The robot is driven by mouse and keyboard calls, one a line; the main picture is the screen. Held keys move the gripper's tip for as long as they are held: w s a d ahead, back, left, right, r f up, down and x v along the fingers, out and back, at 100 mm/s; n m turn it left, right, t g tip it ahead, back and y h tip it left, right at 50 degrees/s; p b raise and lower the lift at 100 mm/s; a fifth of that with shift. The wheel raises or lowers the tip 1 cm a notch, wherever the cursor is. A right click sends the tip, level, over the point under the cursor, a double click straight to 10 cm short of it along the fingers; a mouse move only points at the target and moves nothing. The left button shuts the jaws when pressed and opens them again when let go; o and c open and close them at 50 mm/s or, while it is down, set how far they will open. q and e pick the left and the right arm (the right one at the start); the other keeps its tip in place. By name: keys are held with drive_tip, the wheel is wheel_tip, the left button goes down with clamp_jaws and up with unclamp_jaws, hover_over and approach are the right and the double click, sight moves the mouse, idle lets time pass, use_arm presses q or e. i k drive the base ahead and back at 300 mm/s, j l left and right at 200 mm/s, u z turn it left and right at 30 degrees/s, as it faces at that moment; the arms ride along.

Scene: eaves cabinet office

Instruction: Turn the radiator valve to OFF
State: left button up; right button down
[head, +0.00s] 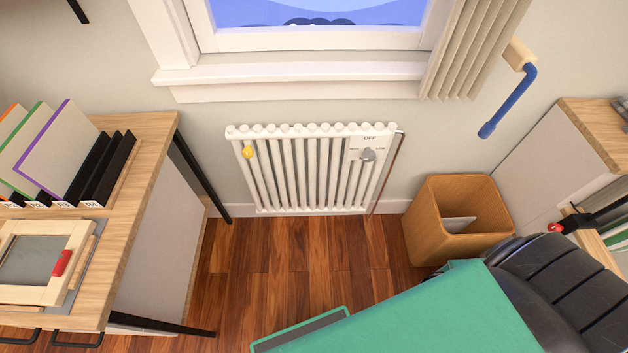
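The white radiator (310,172) stands against the wall below the window. A grey valve knob (368,155) sits on a pale plate at its upper right. The word OFF is printed above the knob, with smaller labels to its left and right that are too small to read surely. I cannot tell which label the knob points to. A yellow knob-like piece (248,152) is at the radiator's upper left. Neither of my grippers is in view, and nothing touches the valve.
A wooden desk (150,150) with files stands left. A wooden bin (430,225) stands right of the radiator. A large green item (420,310) and a black ribbed chair-like object (560,280) fill the lower right. A blue handle (512,102) hangs upper right. Bare floor lies before the radiator.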

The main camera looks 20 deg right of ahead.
sight(368, 156)
drive_tip(key=z, duration=1.2)
